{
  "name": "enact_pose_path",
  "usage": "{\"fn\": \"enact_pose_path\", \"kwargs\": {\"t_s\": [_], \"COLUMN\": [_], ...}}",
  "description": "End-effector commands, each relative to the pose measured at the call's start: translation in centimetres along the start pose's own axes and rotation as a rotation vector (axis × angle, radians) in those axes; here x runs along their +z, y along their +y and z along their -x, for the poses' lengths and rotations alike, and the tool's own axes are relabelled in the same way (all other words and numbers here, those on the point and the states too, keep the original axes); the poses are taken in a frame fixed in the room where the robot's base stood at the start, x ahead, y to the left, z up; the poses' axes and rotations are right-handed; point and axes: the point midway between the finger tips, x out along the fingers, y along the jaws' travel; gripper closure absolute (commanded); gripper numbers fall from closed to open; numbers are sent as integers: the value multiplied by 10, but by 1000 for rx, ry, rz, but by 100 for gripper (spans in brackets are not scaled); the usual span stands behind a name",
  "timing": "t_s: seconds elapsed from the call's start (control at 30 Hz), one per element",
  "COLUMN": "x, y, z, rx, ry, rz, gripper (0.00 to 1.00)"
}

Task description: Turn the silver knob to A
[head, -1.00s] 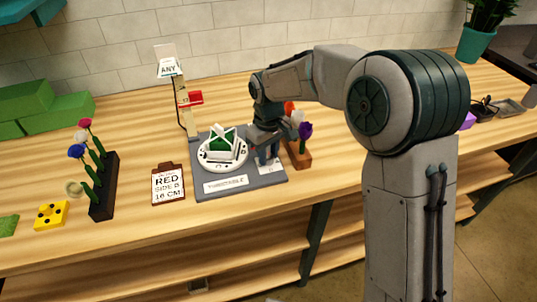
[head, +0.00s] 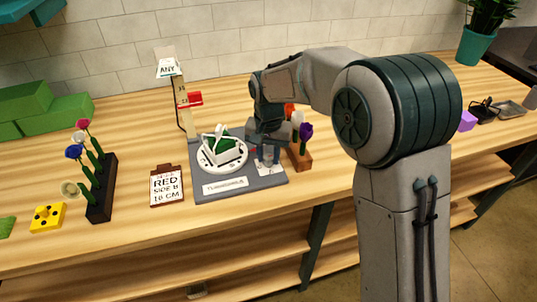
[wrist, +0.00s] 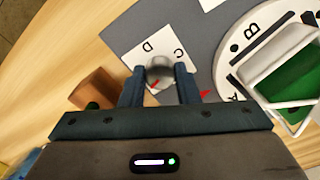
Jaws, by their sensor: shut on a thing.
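The silver knob (wrist: 160,71) sits on a white card (wrist: 150,46) on the grey turntable base. My gripper (wrist: 160,74) is shut on the knob, one blue finger on each side. A red mark on the knob points to the lower left in the wrist view. The card shows C and D; its near part is hidden by my gripper. The white turntable (wrist: 231,75) has B and A on its rim, with A close to a red triangle (wrist: 205,93) on the base. In the head view my gripper (head: 267,157) is at the base's right side.
A white basket with green inside (head: 223,149) stands on the turntable. A wooden block (head: 300,157) with flowers is close to my gripper's right. A clipboard (head: 167,186) reads RED, SIDE B, 18 CM. A dark flower rack (head: 102,198) stands at the left.

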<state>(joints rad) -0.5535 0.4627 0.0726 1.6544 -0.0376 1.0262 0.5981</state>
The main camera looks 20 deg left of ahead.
Motion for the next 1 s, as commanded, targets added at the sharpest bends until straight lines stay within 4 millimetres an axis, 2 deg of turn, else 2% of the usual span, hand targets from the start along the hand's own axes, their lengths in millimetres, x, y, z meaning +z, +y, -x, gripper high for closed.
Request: {"fn": "enact_pose_path", "kwargs": {"t_s": [0.4,1.0], "x": [-1,-1], "y": [0,0], "z": [1,1], "rx": [-1,-1], "ry": [3,3], "rz": [-229,-277], "gripper": [94,94]}}
